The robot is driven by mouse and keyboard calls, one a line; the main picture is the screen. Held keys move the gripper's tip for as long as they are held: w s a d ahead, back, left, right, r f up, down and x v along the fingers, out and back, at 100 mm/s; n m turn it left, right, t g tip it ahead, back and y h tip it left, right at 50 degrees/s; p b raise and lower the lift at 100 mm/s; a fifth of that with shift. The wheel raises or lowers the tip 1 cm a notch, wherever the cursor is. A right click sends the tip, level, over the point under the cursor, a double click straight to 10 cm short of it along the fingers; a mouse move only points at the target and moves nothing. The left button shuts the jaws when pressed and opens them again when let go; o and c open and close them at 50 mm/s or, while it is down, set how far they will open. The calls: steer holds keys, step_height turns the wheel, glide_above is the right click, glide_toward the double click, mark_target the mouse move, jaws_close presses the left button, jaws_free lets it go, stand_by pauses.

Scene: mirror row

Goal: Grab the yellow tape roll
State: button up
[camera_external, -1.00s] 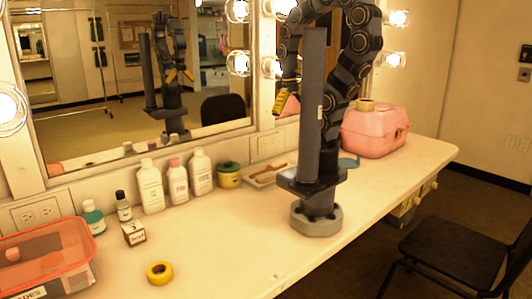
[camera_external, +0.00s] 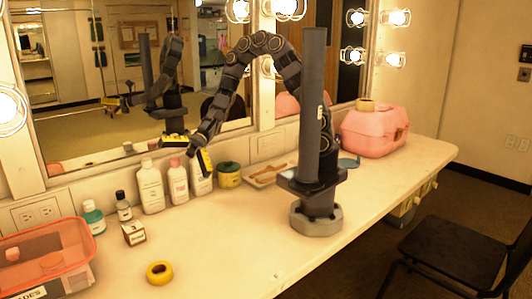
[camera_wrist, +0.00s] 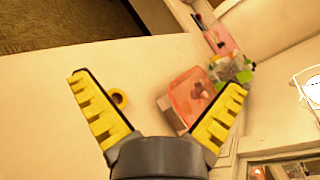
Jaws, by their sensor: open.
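The yellow tape roll (camera_external: 159,272) lies flat on the white counter near its front edge, at the lower left of the external view. In the wrist view the tape roll (camera_wrist: 119,98) shows beyond the left finger, close to that finger's inner side in the picture. My gripper (camera_external: 188,150) is open and empty. It hangs in the air in front of the white bottles, up and to the right of the roll. In the wrist view its yellow toothed fingers (camera_wrist: 158,90) are spread wide.
A clear red-rimmed bin (camera_external: 45,250) stands left of the roll. A small box (camera_external: 133,233), dark bottle (camera_external: 124,206) and white bottles (camera_external: 151,188) stand along the mirror. A pink case (camera_external: 374,132) is at the right. The counter around the roll is clear.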

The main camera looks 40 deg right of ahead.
steer(key=a+f+m+t+y, duration=0.1)
steer(key=a+f+m+t, duration=0.15)
steer(key=f, duration=0.35)
steer(key=a+f+m+t, duration=0.1)
steer(key=a+f+m, duration=0.1)
steer(key=f+m, duration=0.25)
steer(key=m+t+h, duration=0.1)
steer(key=m+t, duration=0.1)
steer(key=m, duration=0.1)
glide_toward(163, 267)
steer(key=x, duration=0.2)
steer(key=shift+w+a+f, duration=0.1)
steer(key=shift+a+f, duration=0.05)
steer(key=shift+a, duration=0.25)
steer(key=shift+a+f+m, duration=0.1)
steer(key=shift+f+m, duration=0.2)
steer(key=shift+f, duration=0.05)
steer(key=shift+r+x, duration=0.15)
steer(key=shift+x, duration=1.7)
steer(key=shift+r+x, duration=0.15)
steer(key=shift+x, duration=1.7)
steer(key=c, duration=1.2)
